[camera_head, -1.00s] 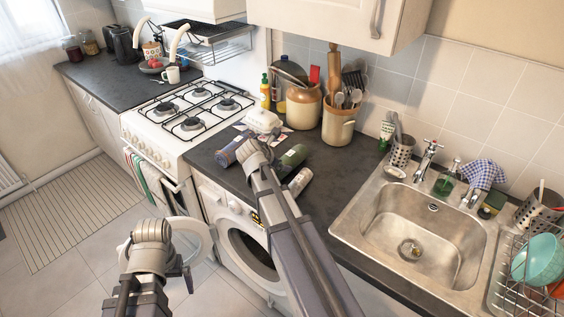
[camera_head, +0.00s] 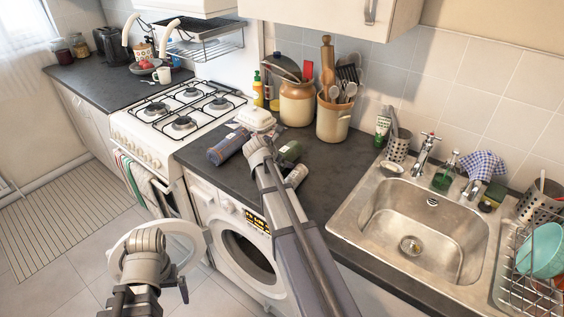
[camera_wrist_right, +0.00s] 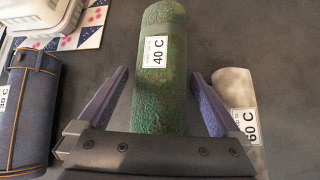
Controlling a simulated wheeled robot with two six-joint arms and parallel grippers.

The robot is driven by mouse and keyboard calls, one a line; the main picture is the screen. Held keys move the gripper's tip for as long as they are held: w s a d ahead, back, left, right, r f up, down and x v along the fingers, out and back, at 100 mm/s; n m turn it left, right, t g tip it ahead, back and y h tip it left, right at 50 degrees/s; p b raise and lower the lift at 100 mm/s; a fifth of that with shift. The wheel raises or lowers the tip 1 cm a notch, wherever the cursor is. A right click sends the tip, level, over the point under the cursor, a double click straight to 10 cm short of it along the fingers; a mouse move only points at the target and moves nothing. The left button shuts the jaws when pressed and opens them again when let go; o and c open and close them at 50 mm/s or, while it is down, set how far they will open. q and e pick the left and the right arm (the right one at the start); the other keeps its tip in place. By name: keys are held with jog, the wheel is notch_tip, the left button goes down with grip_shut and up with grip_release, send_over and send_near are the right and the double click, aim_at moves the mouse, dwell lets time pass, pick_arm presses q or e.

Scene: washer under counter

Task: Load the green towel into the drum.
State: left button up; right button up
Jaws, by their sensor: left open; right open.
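The green towel (camera_head: 290,152) is a roll on the dark counter; the right wrist view shows it (camera_wrist_right: 160,112) with a "40 C" label. My right gripper (camera_wrist_right: 160,78) is open, one finger on each side of the roll, with gaps between fingers and towel. In the head view the right forearm hides part of the rolls. The washer's round door (camera_head: 190,229) stands open and the drum (camera_head: 247,252) is in view, partly behind my right arm. My left gripper (camera_head: 168,283) is open in front of the door; its fingertips show only in part.
A dark blue roll (camera_wrist_right: 31,108) marked "30 C" lies left of the towel, and a pale roll (camera_wrist_right: 235,92) marked "60 C" lies close on its right. The sink (camera_head: 420,220) is to the right.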

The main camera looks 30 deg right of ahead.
jog(key=shift+c, duration=0.2)
jog(key=c, duration=1.3)
jog(key=shift+r, duration=0.1)
notch_tip(320, 180, up, 10)
jog(key=p, duration=1)
